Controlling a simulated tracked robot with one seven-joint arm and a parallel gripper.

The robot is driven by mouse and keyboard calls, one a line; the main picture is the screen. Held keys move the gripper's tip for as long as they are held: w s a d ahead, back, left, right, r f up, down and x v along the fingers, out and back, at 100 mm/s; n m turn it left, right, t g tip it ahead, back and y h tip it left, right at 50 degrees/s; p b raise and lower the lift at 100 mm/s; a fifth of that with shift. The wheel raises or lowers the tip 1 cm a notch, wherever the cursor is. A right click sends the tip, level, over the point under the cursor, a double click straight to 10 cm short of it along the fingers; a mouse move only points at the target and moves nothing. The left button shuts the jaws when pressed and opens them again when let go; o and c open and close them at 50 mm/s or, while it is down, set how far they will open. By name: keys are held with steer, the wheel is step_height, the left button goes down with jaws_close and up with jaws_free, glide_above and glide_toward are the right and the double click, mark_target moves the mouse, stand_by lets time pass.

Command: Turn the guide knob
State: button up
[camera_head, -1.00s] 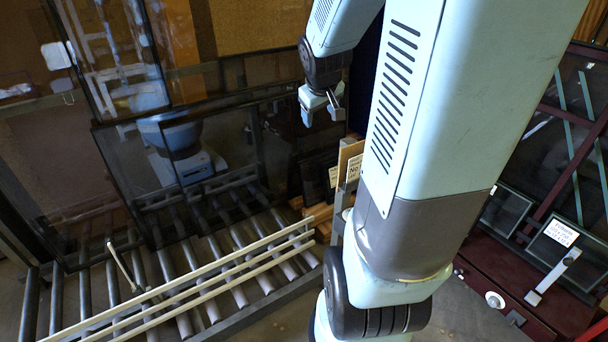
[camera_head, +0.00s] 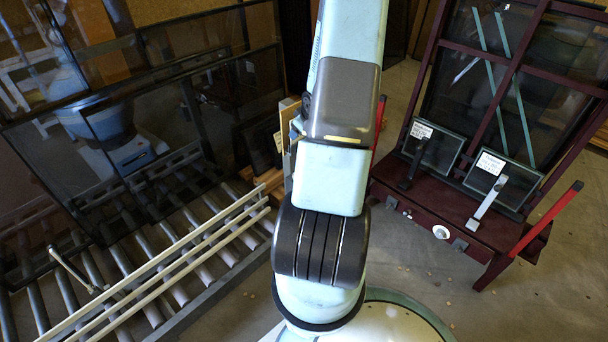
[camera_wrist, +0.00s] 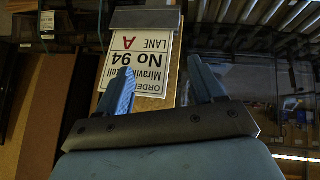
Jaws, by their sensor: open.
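A white round knob (camera_head: 441,232) sits on the front of the dark red tilting frame (camera_head: 470,222). A small rod with a crossbar end (camera_head: 72,268) stands by the cream guide rails (camera_head: 190,260) of the roller conveyor at left. I cannot tell which of these is the guide knob. My gripper shows in the wrist view (camera_wrist: 162,85) with its two blue fingers apart and nothing between them. An upside-down order card (camera_wrist: 140,65) reading No 94, lane A, lies beyond the fingers on a tan board. In the head view my arm hides the gripper.
Dark glass panes (camera_head: 140,120) stand along the conveyor at left. Bare floor (camera_head: 400,275) lies between my base and the frame.

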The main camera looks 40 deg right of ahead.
steer(key=s+d+f+m+t, duration=0.1)
steer(key=s+f+m+t, duration=0.3)
steer(key=f, duration=0.7)
steer(key=s+d+f+t, duration=0.15)
steer(key=s+f, duration=0.35)
steer(key=f, duration=0.6)
steer(key=shift+t+h, duration=0.35)
steer(key=shift+h, duration=0.05)
steer(key=x, duration=1.3)
steer(key=shift+w+a+f, duration=0.1)
steer(key=shift+w+f, duration=0.05)
steer(key=shift+f, duration=0.15)
steer(key=shift+c, duration=0.2)
steer(key=c, duration=1)
